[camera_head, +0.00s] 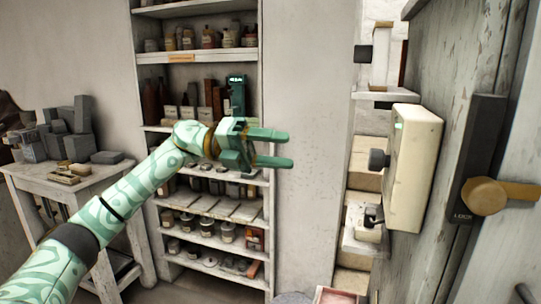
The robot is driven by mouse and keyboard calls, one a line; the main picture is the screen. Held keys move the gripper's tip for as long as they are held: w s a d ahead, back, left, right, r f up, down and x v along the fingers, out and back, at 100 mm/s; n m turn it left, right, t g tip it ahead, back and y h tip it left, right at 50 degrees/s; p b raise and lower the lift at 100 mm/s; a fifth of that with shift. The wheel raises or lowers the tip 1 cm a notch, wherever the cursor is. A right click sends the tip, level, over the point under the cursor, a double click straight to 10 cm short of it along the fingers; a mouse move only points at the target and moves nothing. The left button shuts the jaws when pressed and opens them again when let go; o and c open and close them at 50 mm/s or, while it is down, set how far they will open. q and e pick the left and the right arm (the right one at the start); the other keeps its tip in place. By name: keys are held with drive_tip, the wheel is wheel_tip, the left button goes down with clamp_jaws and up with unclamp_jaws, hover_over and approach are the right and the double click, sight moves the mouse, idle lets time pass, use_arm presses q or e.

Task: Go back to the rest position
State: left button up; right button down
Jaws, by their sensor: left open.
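My left gripper (278,148) is at the end of my patterned green arm, which comes in from the lower left. Its two green fingers point to the right and are apart, with nothing between them. It is held in the air in front of the shelf unit and the bare wall to its right. My right gripper does not show.
A shelf unit (200,57) with bottles, jars and boxes stands behind my arm. A small white table (100,174) with grey blocks is at the left. At the right are a cream box (415,168) and a door with a brass handle (490,196).

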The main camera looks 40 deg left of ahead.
use_arm(q)
drive_tip(key=shift+s+a, duration=0.2)
drive_tip(key=shift+a, duration=0.45)
